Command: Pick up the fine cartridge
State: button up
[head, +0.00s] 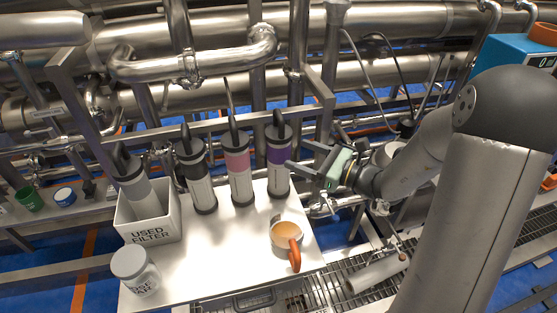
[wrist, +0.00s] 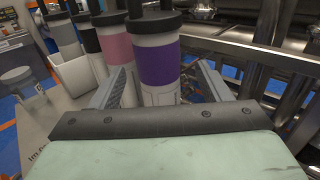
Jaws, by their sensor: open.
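Several tall cartridges with black caps and coloured bands stand at the back of the white table; I cannot read which is the fine one. The purple-banded cartridge (head: 278,153) is rightmost and upright. In the wrist view the purple-banded cartridge (wrist: 159,64) stands ahead between my open fingers. My gripper (head: 300,155) is open and empty, reaching in from the right, its fingertips close to this cartridge; contact cannot be told. The pink-banded cartridge (head: 238,162) and black-banded cartridge (head: 195,172) stand to its left. A grey-banded cartridge (head: 136,188) leans in the bin.
The white bin (head: 150,229) marked "USED FILTER" stands at the table's left. A white lidded jar (head: 134,270) is front left. A cup with an orange handle (head: 286,238) stands front right. Steel pipes and a rail run behind the cartridges. The table's (head: 215,255) middle is clear.

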aim_at(273, 146)
jog(key=p+x, duration=0.1)
jog(key=x, duration=0.8)
jog(key=shift+s+f, duration=0.1)
jog(key=shift+s, duration=0.1)
jog(key=c, duration=0.9)
